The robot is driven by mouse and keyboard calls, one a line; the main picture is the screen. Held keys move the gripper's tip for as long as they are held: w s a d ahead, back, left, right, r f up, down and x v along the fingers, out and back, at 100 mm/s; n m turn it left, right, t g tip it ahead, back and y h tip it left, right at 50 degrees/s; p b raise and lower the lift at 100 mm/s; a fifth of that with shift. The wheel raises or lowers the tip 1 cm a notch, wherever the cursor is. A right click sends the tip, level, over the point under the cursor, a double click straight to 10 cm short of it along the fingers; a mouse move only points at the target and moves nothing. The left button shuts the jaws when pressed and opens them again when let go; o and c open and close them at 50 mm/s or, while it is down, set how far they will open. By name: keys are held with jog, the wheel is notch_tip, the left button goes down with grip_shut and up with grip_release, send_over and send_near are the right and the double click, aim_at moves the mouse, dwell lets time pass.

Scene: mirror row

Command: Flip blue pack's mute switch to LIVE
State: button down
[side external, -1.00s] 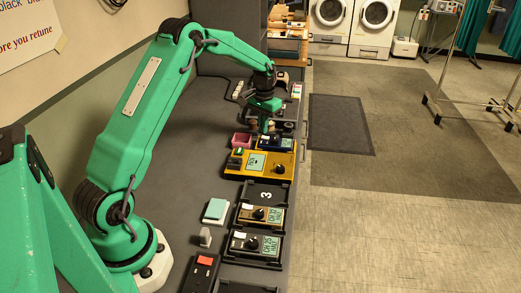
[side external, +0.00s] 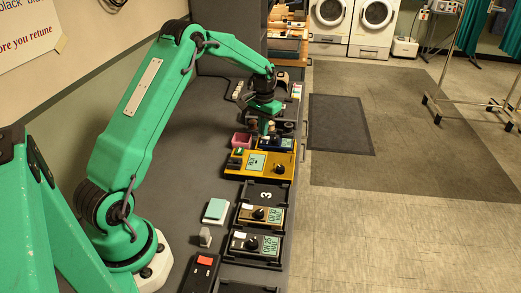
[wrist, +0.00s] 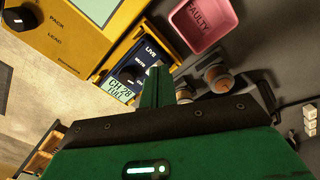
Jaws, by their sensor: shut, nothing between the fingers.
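The blue pack (wrist: 128,72) sits beside the yellow unit in the wrist view. It has a dark knob, a pale display reading CH 28 FULL, and a LIVE label near its upper end.
The yellow unit (side external: 260,164) lies right beside the blue pack. A pink tray marked FAULTY (wrist: 203,22) and round brown-topped knobs or posts (wrist: 219,78) stand close to my fingers. Two more packs (side external: 262,214) (side external: 256,244) sit in dark cradles nearer the camera.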

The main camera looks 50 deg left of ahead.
jog(key=shift+f, duration=0.5)
dwell(0.4)
jog(key=shift+r, duration=3.55)
jog(key=s+d+r+m+t, duration=0.1)
jog(key=s+d+r+t, duration=0.2)
jog(key=s+d+r, duration=1)
jog(key=s+d+m+t, duration=0.1)
jog(key=s+d, duration=0.2)
jog(key=s, duration=0.5)
jog(key=s+d+m+t, duration=0.1)
jog(key=s+d, duration=0.3)
jog(key=s, duration=0.4)
jog(key=shift+d+r+t, duration=0.25)
jog(key=shift+t, duration=0.05)
